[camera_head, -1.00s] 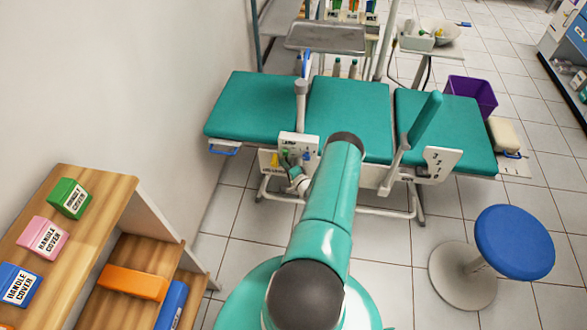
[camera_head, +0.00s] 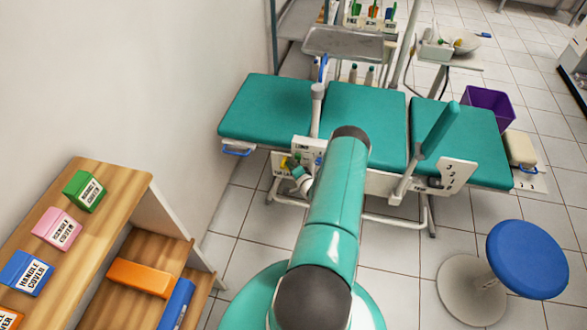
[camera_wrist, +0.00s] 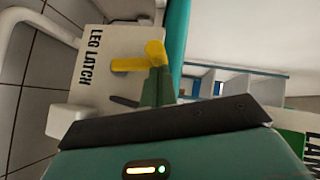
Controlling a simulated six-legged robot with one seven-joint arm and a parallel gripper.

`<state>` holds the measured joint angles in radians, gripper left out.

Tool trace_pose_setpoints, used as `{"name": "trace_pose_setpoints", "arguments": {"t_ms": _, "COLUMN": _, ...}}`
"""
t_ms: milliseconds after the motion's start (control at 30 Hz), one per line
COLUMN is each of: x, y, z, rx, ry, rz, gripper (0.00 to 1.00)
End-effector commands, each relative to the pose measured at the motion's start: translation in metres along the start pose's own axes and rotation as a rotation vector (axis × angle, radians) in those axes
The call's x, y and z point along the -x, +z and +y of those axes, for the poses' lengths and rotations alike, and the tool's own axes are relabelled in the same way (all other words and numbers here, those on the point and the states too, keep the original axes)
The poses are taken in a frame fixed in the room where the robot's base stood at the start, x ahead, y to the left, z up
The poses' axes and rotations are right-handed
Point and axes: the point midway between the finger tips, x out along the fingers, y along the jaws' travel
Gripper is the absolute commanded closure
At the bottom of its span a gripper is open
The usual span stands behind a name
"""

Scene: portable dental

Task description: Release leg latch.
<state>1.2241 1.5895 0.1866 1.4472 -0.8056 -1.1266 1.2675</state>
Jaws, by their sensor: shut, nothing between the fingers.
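The yellow leg latch lever (camera_wrist: 130,64) shows in the wrist view, on a white panel (camera_wrist: 95,65) lettered "LEG LATCH". My gripper (camera_wrist: 157,85) is shut with nothing between its fingers. Its green fingertips are right at the yellow lever and overlap it in the picture; I cannot tell whether they touch. In the head view the yellow lever (camera_head: 290,162) is a small patch at the teal dental chair's left front side, and my gripper (camera_head: 297,168) is beside it, partly hidden by my arm.
The teal dental chair (camera_head: 264,107) spans the middle. A wooden shelf (camera_head: 130,190) with handle-cover boxes stands at the left. A blue stool (camera_head: 527,259) stands at the right. A second panel (camera_wrist: 300,115) is at the wrist view's right edge. Tiled floor is open between chair and stool.

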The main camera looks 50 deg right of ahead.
Motion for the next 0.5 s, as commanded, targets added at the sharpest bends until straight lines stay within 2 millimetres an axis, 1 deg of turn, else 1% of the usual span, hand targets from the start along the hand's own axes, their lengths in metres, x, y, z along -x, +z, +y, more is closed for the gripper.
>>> {"name": "trace_pose_setpoints", "arguments": {"t_ms": 33, "x": -0.003, "y": 0.004, "z": -0.005, "rx": 0.029, "ry": 0.025, "rz": -0.004, "gripper": 1.0}}
{"name": "trace_pose_setpoints", "arguments": {"t_ms": 200, "x": -0.012, "y": 0.012, "z": -0.011, "rx": 0.135, "ry": 0.131, "rz": -0.004, "gripper": 1.0}}
{"name": "trace_pose_setpoints", "arguments": {"t_ms": 367, "x": -0.02, "y": 0.021, "z": -0.014, "rx": 0.173, "ry": 0.17, "rz": -0.003, "gripper": 1.0}}
{"name": "trace_pose_setpoints", "arguments": {"t_ms": 500, "x": -0.03, "y": 0.03, "z": -0.02, "rx": 0.304, "ry": 0.291, "rz": -0.003, "gripper": 1.0}}
